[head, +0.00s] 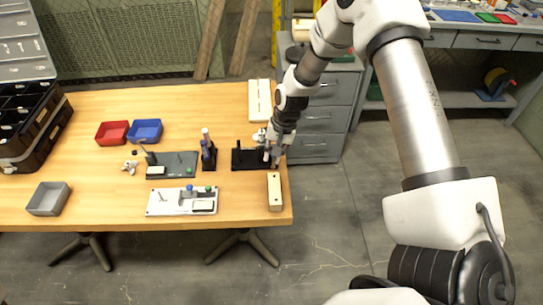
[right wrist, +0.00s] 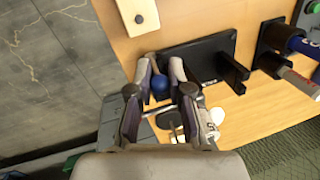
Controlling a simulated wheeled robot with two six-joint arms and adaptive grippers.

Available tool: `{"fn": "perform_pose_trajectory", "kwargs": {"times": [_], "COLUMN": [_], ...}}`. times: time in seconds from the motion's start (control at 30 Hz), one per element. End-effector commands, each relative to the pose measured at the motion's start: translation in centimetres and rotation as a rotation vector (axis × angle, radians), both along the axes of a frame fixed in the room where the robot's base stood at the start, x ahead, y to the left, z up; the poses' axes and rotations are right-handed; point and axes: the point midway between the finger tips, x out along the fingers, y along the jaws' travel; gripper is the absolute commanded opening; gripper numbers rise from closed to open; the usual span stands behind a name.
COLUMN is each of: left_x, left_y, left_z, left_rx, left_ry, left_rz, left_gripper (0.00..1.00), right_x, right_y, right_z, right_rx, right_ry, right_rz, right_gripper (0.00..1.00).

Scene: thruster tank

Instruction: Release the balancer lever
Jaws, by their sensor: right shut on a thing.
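The balancer appears as a black base (head: 246,158) near the table's right edge; its black plate (right wrist: 200,55) also shows in the right wrist view. A blue ball knob (right wrist: 159,85) sits between the fingers of my right gripper (right wrist: 163,68), and a thin metal rod (right wrist: 153,111) shows behind it. The gripper is shut on the knob, which seems to be the lever's end. In the head view my right gripper (head: 272,155) covers the right part of the base. How the lever meets the balancer is hidden. My left gripper is not in view.
A pale block (head: 275,190) lies at the table's right front edge. Left of the balancer stand a holder with upright tools (head: 208,155), a dark board (head: 172,165) and a white board (head: 182,201). Red (head: 112,132) and blue (head: 146,131) trays sit further left.

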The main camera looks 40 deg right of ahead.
Motion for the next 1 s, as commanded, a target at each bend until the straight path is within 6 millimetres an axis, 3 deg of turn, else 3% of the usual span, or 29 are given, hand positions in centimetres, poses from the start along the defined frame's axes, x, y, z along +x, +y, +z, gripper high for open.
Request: {"fn": "perform_pose_trajectory", "kwargs": {"times": [0.07, 0.1, 0.17, 0.2, 0.57, 1.0], "left_x": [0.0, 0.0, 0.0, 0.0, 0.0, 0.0], "left_y": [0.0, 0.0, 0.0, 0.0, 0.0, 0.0], "left_z": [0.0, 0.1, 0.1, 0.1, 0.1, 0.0], "left_rx": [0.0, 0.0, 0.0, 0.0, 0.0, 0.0], "left_ry": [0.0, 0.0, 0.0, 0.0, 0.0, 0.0], "left_rz": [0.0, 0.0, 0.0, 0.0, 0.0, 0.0], "left_gripper": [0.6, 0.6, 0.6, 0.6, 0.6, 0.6], "right_x": [0.1, 0.1, 0.1, 0.1, 0.0, -0.9], "right_y": [-0.1, -0.1, -0.1, -0.1, -0.1, -2.0], "right_z": [0.1, 0.1, 0.1, 0.1, 0.7, 10.3], "right_rx": [-0.002, -0.002, -0.002, -0.001, -0.001, 0.0], "right_ry": [-0.004, -0.004, -0.004, -0.003, -0.002, -0.006], "right_rz": [-0.001, -0.001, -0.001, -0.001, 0.0, -0.001], "right_gripper": [0.0, 0.22, 0.43, 0.45, 0.45, 0.45]}}
